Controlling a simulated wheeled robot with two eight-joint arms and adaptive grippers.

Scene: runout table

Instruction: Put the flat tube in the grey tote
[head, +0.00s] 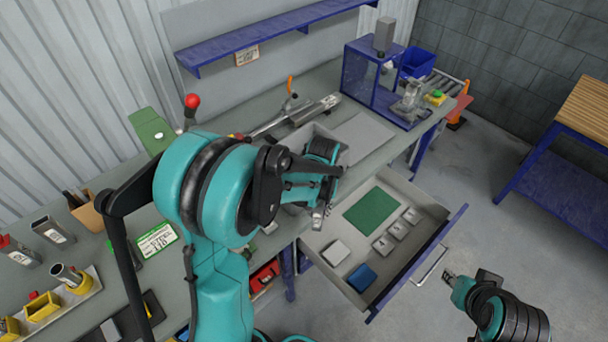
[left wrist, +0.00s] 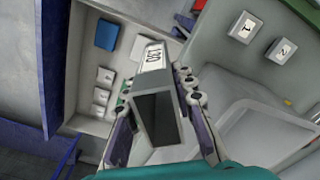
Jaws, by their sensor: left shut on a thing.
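My left gripper (head: 319,212) is over the table's front edge, beside the open drawer. In the left wrist view the gripper (left wrist: 160,110) is shut on the flat tube (left wrist: 153,62), a grey rectangular hollow piece with a dark open end and a white label. In the head view the tube is mostly hidden by my arm. The grey tote (head: 299,137) appears to be the light grey box behind my left wrist, partly covered by it. Its pale rim seems to show at lower right in the wrist view (left wrist: 275,112). My right gripper (head: 449,277) is low at right, apart from the drawer; its jaws are unclear.
The open drawer (head: 421,188) holds a green mat (head: 371,211), a blue block (head: 362,277) and several pale blocks. A blue-framed fixture (head: 362,78) stands at the back right. Open floor lies right of the drawer.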

